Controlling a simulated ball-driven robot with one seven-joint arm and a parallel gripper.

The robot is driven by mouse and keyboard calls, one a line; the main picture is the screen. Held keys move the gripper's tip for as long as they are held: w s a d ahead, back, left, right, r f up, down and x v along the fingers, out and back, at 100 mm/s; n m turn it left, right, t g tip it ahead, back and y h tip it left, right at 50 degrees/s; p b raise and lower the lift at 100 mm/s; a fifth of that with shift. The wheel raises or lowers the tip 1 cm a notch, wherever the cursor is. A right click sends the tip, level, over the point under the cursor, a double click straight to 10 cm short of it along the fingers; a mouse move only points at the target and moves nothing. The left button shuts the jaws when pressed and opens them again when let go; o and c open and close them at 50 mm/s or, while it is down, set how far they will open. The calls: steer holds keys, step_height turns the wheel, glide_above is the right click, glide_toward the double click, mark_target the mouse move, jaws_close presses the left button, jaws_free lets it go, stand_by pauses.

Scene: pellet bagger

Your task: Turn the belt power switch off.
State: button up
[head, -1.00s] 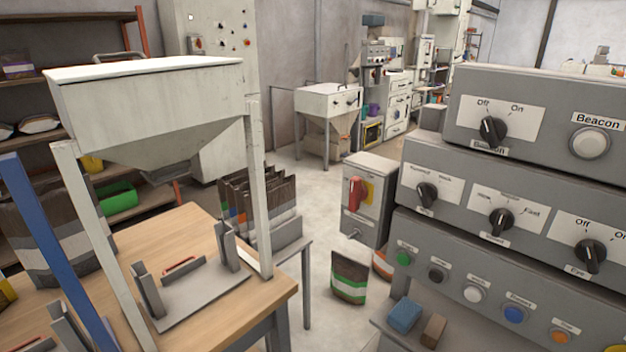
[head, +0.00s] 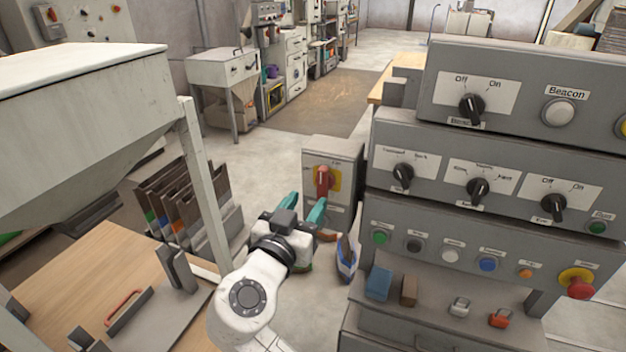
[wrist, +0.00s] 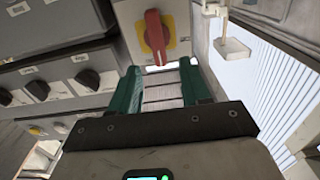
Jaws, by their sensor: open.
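The belt power switch is a red rotary handle (head: 323,180) on a yellow plate, on the front of a grey box (head: 345,158) standing left of the control console. The handle points roughly upright. In the wrist view the red handle (wrist: 154,31) and its yellow plate show at the top centre, beyond the fingers. My gripper (head: 305,210) has green fingers spread apart, with nothing between them. It is in front of the box and a little below the handle, not touching it. In the wrist view my gripper (wrist: 168,85) also shows open. Small lettering beside the handle is too small to read.
The grey console (head: 470,195) with several knobs and buttons stands close on the right. A hopper (head: 85,110) on legs stands over a wooden table (head: 80,265) on the left. Upright bags (head: 185,200) stand behind it. A bag (head: 346,258) stands below the box.

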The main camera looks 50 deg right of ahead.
mark_target(321, 183)
steer(key=p+x, duration=0.1)
steer(key=x, duration=0.6)
steer(key=shift+d+f+p, duration=0.1)
steer(key=shift+d+p, duration=0.05)
steer(key=shift+p, duration=0.25)
steer(key=c, duration=0.7)
